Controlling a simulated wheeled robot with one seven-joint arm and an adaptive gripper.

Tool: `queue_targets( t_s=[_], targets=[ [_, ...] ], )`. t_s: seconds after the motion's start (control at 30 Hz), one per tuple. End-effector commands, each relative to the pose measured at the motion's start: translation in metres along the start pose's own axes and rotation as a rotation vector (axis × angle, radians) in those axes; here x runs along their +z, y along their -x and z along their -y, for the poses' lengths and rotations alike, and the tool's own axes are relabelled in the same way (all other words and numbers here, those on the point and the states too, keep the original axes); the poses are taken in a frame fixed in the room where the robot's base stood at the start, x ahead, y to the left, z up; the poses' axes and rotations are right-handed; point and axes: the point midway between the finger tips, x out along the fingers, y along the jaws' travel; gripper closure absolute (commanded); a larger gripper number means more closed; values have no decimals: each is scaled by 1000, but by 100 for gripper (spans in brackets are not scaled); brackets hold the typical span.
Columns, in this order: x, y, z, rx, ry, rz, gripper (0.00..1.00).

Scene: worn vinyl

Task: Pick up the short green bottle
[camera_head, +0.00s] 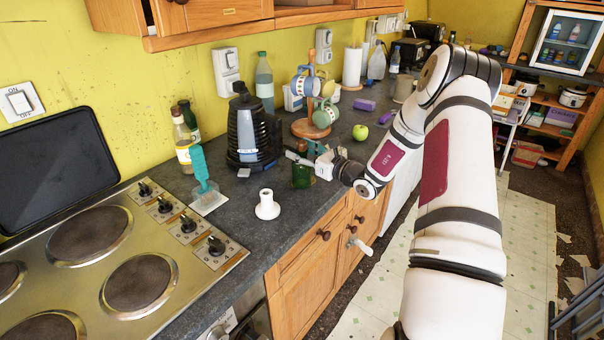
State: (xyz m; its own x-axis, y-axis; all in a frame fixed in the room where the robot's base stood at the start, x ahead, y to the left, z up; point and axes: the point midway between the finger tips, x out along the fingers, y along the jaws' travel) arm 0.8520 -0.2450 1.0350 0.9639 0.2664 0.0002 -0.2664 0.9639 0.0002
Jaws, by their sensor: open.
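A short dark green bottle or jar (301,176) stands on the grey counter, near its front edge. Its upper part is partly hidden by my gripper (307,163), so its full shape is unclear. My arm reaches in from the right, with the gripper low over the counter, right beside or above the green object. The gripper is open. I cannot tell whether its fingers touch the green object or stand around it. A tall greenish bottle (264,84) stands at the wall. A dark green bottle (189,120) stands farther left, partly behind a sauce bottle (183,142).
A black kettle-like appliance (246,135) stands left of the gripper. A mug tree (311,125) stands behind it, and a green apple (360,132) lies to the right. A white funnel-shaped object (267,206) sits in front. The stove (110,260) is at left. Cabinets (220,18) hang above.

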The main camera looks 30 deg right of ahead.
Motion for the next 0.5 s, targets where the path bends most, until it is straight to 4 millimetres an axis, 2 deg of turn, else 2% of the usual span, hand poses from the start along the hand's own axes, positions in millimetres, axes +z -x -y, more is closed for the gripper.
queue_targets(
  t_s=[0.07,0.3,0.5],
  targets=[
    [0,0,0,0,0,0,47],
    [0,0,0,0,0,0,100],
    [-1,0,-1,1,-1,-1,100]
  ],
)
